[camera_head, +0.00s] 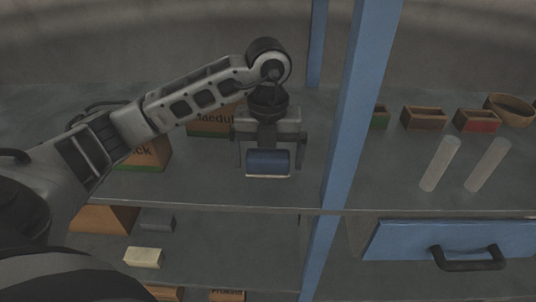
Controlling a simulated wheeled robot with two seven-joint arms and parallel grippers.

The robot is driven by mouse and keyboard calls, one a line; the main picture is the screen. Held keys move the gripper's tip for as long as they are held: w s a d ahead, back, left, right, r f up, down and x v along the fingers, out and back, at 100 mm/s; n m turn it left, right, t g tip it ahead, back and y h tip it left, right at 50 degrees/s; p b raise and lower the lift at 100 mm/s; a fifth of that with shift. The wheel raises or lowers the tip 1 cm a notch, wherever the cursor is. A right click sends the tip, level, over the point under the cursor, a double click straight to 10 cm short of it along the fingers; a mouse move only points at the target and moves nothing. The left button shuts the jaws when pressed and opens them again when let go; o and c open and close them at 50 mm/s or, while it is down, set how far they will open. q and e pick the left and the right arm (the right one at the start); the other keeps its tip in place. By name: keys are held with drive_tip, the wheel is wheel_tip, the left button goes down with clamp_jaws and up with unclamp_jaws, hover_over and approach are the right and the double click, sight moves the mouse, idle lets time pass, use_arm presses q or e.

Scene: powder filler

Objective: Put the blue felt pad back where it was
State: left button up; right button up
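My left gripper (268,168) hangs pointing down over the upper shelf, left of the blue upright post. The blue felt pad (268,161) shows as a dark blue piece between its fingers, and the gripper appears shut on it. A pale strip shows just below the pad. The wrist hides what is behind it, and I cannot tell the exact gap between pad and shelf. My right gripper is not in view.
The blue post (354,110) stands right of the gripper. Lettered boxes (152,154) are at left. A blue drawer (400,242) is below. Bare shelf lies around the gripper.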

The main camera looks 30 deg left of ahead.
sight(268, 153)
use_arm(q)
wheel_tip(268, 153, up, 12)
drive_tip(key=p, duration=0.2)
drive_tip(key=shift+r, duration=0.25)
drive_tip(key=shift+f, duration=0.1)
idle(0.5)
